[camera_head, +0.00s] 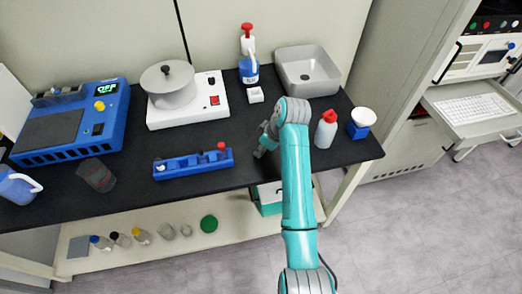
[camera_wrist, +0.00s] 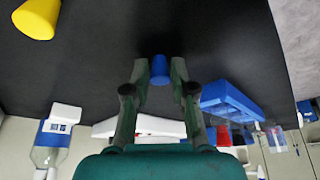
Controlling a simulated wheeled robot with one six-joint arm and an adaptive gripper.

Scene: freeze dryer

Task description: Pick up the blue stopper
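The blue stopper (camera_wrist: 159,70) is a small blue piece between my fingertips in the wrist view. In the head view my gripper (camera_head: 264,143) is low over the black bench, left of my teal arm, and the stopper is hidden there.
A blue rack (camera_head: 193,164) stands left of my gripper. A small white block (camera_head: 255,95) and a sink (camera_head: 308,72) lie behind. A red-capped bottle (camera_head: 326,130) stands right of my arm. A yellow stopper-like piece (camera_wrist: 38,17) shows in the wrist view.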

